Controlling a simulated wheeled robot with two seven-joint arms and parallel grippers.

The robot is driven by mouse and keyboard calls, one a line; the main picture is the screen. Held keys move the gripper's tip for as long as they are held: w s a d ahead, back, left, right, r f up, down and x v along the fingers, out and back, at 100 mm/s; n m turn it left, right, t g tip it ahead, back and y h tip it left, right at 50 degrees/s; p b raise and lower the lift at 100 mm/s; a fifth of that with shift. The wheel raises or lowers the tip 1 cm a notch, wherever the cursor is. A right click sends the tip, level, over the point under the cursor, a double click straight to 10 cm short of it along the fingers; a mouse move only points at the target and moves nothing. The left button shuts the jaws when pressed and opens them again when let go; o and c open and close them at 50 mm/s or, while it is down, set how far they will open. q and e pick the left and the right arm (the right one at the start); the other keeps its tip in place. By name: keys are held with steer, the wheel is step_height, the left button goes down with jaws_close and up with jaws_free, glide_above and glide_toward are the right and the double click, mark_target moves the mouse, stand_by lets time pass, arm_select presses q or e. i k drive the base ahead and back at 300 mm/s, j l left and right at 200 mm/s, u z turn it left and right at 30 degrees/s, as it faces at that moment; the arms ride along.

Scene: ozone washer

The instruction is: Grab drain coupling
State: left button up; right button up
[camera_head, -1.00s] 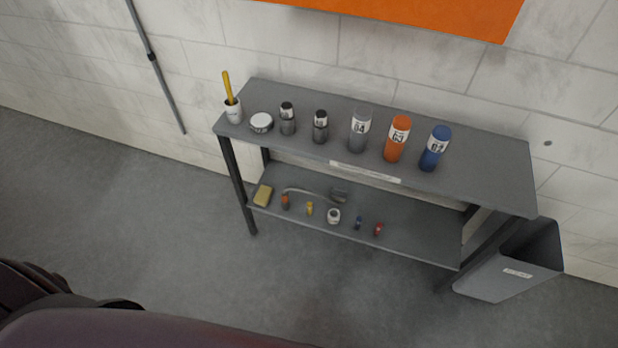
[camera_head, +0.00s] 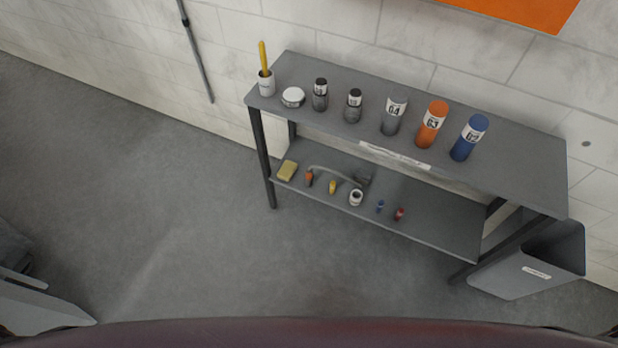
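No part is labelled as the drain coupling. A small white ring-shaped piece (camera_head: 356,197) on the lower shelf (camera_head: 440,224) may be it, but it is too small to tell. It sits between a small yellow piece (camera_head: 332,187) and a small blue piece (camera_head: 380,206). A red piece (camera_head: 399,214), an orange piece (camera_head: 309,178) and a grey curved hose-like part (camera_head: 335,172) lie on the same shelf. Neither of my grippers is in view.
The grey rack's top shelf (camera_head: 520,168) holds a white cup (camera_head: 266,84), a round tin (camera_head: 293,97) and several bottles, including an orange bottle (camera_head: 432,124). A grey bin (camera_head: 525,268) stands at the right end. The floor (camera_head: 170,200) in front is clear.

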mark_target(308, 175)
steer(key=i+j+z, duration=0.35)
steer(key=j, duration=0.35)
steer(key=i+j+z, duration=0.2)
steer(key=j, duration=0.25)
steer(key=i, duration=0.1)
